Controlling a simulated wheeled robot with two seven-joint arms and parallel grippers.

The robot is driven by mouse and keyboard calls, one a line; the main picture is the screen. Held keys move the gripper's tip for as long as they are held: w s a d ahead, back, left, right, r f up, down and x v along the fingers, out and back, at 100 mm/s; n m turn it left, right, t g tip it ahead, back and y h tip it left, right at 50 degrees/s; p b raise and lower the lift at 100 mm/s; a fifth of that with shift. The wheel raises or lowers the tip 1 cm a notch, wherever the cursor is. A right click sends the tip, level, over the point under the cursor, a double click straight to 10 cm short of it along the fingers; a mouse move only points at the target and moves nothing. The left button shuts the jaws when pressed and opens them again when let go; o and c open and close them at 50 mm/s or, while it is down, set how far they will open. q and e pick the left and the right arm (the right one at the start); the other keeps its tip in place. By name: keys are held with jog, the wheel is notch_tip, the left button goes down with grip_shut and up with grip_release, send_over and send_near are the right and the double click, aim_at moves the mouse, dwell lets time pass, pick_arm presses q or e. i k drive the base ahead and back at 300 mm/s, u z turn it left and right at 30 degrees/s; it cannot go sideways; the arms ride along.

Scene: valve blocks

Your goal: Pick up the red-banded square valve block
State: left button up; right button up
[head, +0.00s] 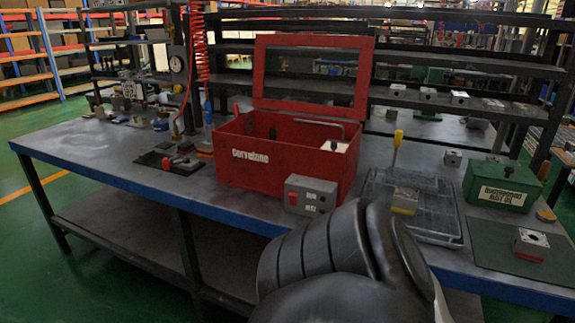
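A square grey valve block with a red band around its lower part (530,243) sits on a dark green mat (488,254) at the right front of the workbench. Its top face shows a dark round opening. A dark arm link of mine fills the lower middle of the view and hides part of the bench's front edge. Neither of my grippers is in view.
A green box (500,184) stands behind the mat. A red toolbox (280,160) with raised lid and a grey switch box (310,195) stand left of the tray.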

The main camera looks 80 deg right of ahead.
aim_at(526, 244)
jog(key=k, duration=1.25)
jog(key=z, duration=1.85)
jog(key=i, duration=0.5)
jog(key=z, duration=1.25)
jog(key=k, duration=0.65)
jog(key=u, duration=0.95)
jog(key=i, duration=0.7)
jog(key=z, duration=0.2)
